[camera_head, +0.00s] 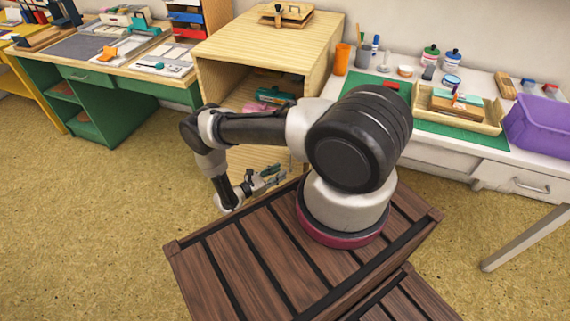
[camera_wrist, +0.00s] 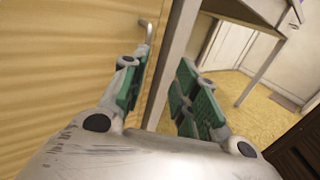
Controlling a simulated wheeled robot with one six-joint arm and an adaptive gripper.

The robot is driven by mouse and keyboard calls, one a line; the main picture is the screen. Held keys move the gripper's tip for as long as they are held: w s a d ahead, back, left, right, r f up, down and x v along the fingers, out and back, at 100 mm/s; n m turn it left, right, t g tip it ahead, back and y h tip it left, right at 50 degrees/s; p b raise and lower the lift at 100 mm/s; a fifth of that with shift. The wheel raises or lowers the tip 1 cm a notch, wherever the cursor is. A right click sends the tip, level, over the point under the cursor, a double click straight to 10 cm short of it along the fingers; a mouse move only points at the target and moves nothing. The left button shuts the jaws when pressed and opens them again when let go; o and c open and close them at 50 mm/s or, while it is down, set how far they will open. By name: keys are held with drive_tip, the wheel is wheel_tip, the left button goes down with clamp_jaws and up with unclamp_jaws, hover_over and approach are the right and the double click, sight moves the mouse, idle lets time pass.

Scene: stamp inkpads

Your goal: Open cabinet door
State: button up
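The light wooden cabinet (camera_head: 275,45) stands at the back centre in the head view. Its upper compartment is open at the front; its lower front (camera_head: 250,158) is partly hidden by my arm. In the wrist view, a light wooden panel (camera_wrist: 70,50), which looks like the cabinet door, fills the left side. A small metal handle (camera_wrist: 148,30) sits near its right edge. My gripper (camera_head: 268,181) is low before the cabinet. In the wrist view, my gripper (camera_wrist: 163,65) is open with green-padded fingers apart, nothing between them. The handle lies beyond the left fingertip; contact is unclear.
A white desk (camera_head: 490,160) stands right of the cabinet, with a purple bin (camera_head: 540,125) on it. A green desk (camera_head: 125,95) stands to the left. A pale upright (camera_wrist: 175,60) runs close behind the fingers. Open floor (camera_head: 100,210) lies left of my arm.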

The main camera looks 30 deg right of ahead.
sight(288, 161)
drive_tip(key=w+d, duration=0.1)
drive_tip(key=d, duration=0.3)
drive_tip(key=w+d, duration=0.1)
drive_tip(key=d, duration=0.2)
drive_tip(key=shift+w+r, duration=0.2)
drive_tip(key=shift+w, duration=0.1)
clamp_jaws()
